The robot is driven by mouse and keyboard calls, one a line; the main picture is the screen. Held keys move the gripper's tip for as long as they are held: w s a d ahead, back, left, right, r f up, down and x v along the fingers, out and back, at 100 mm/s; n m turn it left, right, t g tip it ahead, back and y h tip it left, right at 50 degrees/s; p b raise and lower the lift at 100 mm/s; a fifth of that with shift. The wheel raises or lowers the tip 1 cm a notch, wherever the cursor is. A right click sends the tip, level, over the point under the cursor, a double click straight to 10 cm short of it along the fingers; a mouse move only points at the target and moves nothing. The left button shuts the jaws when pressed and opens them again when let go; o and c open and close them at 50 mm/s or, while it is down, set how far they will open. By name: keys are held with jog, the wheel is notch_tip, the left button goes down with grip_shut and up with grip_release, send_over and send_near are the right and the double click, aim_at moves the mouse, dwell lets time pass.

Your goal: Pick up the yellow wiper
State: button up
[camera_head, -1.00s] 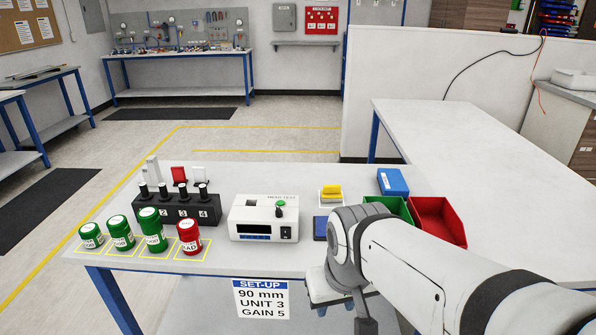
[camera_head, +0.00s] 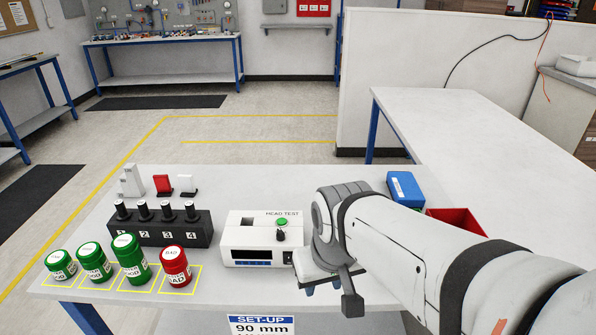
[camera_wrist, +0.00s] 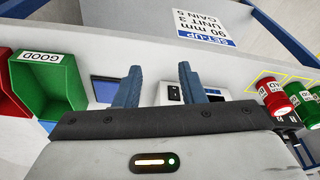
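The yellow wiper is not visible now; my arm covers its part of the bench in the head view. In the wrist view I cannot make it out either. My gripper (camera_head: 322,287) is low at the bench's front edge, just right of the white head-test unit (camera_head: 255,256). In the wrist view my gripper (camera_wrist: 159,84) has its two blue fingers wide apart, with only bare bench and part of the head-test unit (camera_wrist: 174,93) showing between and behind them. A dark blue pad (camera_wrist: 104,89) lies beside the left finger.
Lidded green jars (camera_head: 131,259), a red jar (camera_head: 175,266) and a black numbered rack (camera_head: 160,229) are left.

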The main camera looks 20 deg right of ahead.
jog(key=shift+o, duration=0.4)
